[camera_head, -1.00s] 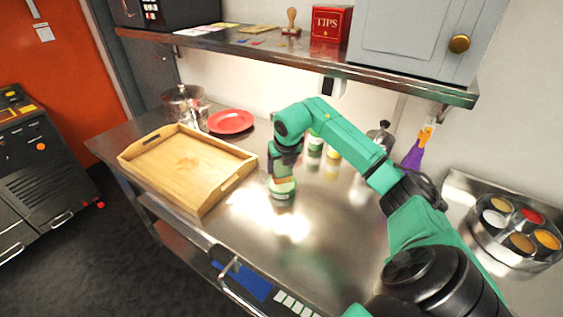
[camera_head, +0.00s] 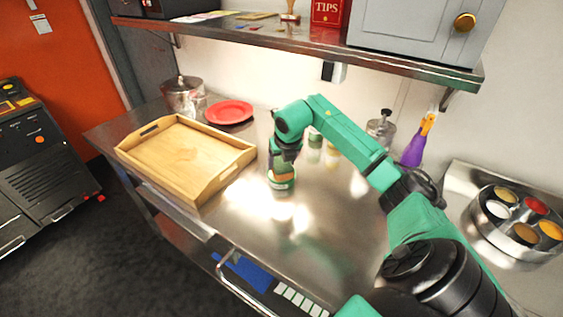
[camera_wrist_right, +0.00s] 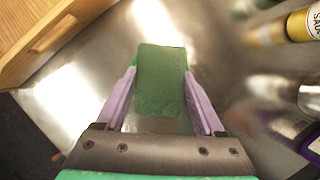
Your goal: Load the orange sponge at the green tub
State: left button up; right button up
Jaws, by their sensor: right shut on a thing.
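My right gripper (camera_head: 281,172) points down over the middle of the steel counter. In the right wrist view its purple fingers (camera_wrist_right: 162,100) are shut on a flat block with a green upper face (camera_wrist_right: 160,75), which I take to be the sponge. I cannot tell whether sponge and tub touch. My left gripper is not in view.
A wooden tray (camera_head: 185,158) stands left of the gripper, with a red plate (camera_head: 229,112) and metal pot (camera_head: 184,96) behind. A round spice holder (camera_head: 518,222) is at right. The counter's front middle is clear.

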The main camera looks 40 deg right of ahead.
aim_at(282, 163)
jog(key=shift+f+b, duration=0.45)
jog(key=shift+f, duration=0.1)
dwell(1.1)
notch_tip(282, 163, up, 7)
jog(key=p, duration=0.5)
jog(key=shift+r, duration=0.15)
dwell(0.4)
dwell(0.3)
